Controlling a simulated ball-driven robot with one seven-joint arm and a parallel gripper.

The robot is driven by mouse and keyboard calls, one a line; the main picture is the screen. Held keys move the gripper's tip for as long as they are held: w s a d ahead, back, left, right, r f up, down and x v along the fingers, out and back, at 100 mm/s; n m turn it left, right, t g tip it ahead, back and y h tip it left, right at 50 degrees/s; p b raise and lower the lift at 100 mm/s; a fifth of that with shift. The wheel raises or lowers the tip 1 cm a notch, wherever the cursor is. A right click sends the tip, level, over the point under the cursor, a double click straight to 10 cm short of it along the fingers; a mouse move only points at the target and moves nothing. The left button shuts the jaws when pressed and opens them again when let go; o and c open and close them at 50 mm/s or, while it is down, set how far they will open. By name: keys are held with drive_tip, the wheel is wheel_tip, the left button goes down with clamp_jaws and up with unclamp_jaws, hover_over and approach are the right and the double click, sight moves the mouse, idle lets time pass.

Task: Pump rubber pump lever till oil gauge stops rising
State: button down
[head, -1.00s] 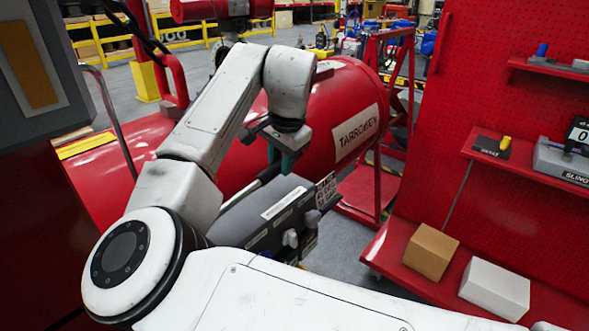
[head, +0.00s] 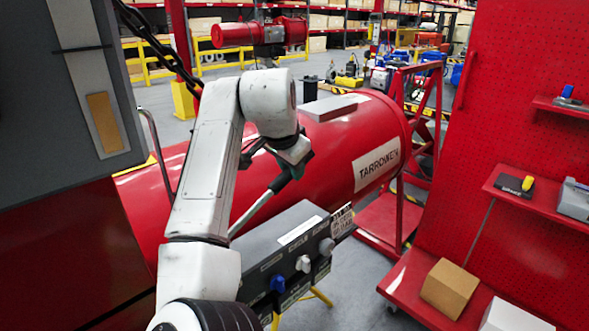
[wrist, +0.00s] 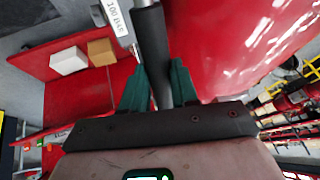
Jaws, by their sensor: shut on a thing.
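The pump lever (head: 257,208) is a pale metal rod with a black rubber grip. It slants up to the right from beside the grey control box (head: 285,238). My gripper (head: 292,166) is shut on the lever's upper end, above the box and in front of the red tank. In the wrist view the dark rubber grip (wrist: 152,45) passes between the green fingers of my gripper (wrist: 158,85). The lever's lower end is hidden behind my arm and the box. I cannot make out an oil gauge in these views.
The box front has blue, white and grey knobs (head: 303,264). The red tank (head: 345,130) lies behind it. A grey cabinet (head: 75,120) stands close at left. A red pegboard cart (head: 530,90) with boxes stands at right, with grey floor between.

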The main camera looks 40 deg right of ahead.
drive_tip(key=shift+r, duration=0.1)
drive_tip(key=c, duration=0.9)
unclamp_jaws()
drive_tip(key=shift+o, duration=0.2)
drive_tip(key=b+v, duration=0.1)
drive_tip(key=v, duration=0.9)
drive_tip(key=shift+a+r+b, duration=0.2)
drive_tip(key=shift+r+b, duration=0.05)
drive_tip(key=shift+b, duration=0.05)
drive_tip(key=shift+s, duration=0.1)
